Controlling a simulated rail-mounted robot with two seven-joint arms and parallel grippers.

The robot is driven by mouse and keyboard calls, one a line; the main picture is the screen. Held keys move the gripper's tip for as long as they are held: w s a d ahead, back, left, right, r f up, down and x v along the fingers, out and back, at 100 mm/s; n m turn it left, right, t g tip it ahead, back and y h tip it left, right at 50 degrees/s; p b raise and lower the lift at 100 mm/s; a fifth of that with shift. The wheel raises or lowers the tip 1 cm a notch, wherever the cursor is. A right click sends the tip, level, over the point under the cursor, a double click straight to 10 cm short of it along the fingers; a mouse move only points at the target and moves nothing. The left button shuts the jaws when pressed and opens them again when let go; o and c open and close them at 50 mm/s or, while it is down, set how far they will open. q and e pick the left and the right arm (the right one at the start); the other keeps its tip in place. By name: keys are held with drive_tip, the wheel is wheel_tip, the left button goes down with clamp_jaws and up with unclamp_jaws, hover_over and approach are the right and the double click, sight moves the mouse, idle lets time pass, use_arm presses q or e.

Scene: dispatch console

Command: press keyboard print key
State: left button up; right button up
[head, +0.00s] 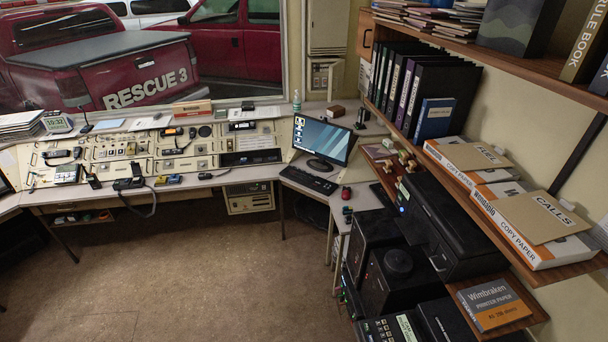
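A black keyboard (308,181) lies on the corner desk in front of a lit monitor (321,137). It is small in the head view, and its separate keys, the print key among them, are too small to tell apart. Neither of my grippers shows in the head view, and nothing touches the keyboard.
A red item (346,192) sits right of the keyboard. A dispatch console (200,146) with radios and handsets runs left. A black printer (440,228) and shelves with binders and copy paper (535,238) crowd the right. The floor (190,270) in front is clear.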

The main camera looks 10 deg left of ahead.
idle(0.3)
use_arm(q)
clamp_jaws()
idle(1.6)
